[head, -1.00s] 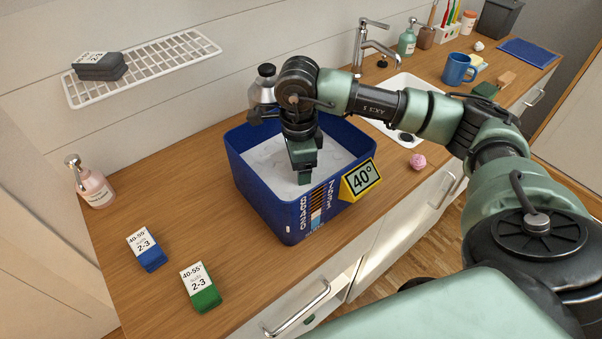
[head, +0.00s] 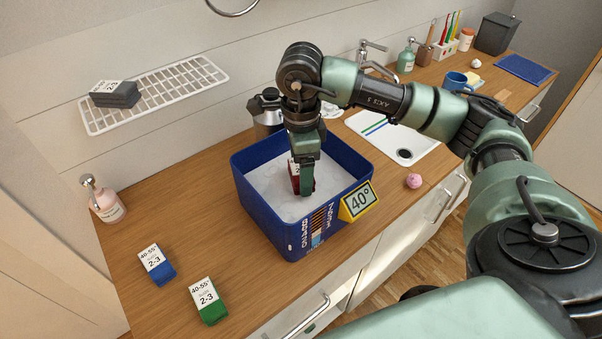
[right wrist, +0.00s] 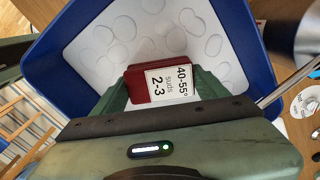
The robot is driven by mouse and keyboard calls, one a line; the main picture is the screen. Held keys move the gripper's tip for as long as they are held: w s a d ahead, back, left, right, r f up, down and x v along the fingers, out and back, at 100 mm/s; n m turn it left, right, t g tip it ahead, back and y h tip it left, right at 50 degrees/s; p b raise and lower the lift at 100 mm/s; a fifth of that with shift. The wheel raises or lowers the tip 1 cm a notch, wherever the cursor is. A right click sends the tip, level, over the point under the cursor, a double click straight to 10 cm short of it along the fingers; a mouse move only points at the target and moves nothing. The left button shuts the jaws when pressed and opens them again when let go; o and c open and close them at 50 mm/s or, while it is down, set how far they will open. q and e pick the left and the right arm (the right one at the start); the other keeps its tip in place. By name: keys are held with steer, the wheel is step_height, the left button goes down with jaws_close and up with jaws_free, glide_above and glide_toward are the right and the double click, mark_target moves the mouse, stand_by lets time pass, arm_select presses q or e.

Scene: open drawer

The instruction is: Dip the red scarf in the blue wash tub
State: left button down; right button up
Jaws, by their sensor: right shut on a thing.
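My right gripper (head: 304,180) is shut on the red scarf (head: 294,182), a small folded dark-red bundle with a white label. In the right wrist view the scarf (right wrist: 142,88) sits between both fingers, and its label reads 40-55°, suds, 2-3. The blue wash tub (head: 258,216) stands on the counter, filled with white suds (head: 268,182). The scarf is inside the tub's outline, with its red side showing above the suds; I cannot tell whether its lower edge touches them. My left gripper is not in view.
A yellow-framed 40° sign (head: 358,202) is at the tub's front right corner. Labelled blue (head: 158,268) and green (head: 210,304) bundles lie front left; a grey one (head: 116,95) is on the white rack (head: 180,92). A metal flask (head: 266,112) stands behind the tub.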

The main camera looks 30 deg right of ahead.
step_height(320, 180, up, 11)
steer(key=p, duration=0.5)
steer(key=shift+p, duration=0.3)
steer(key=shift+f, duration=0.15)
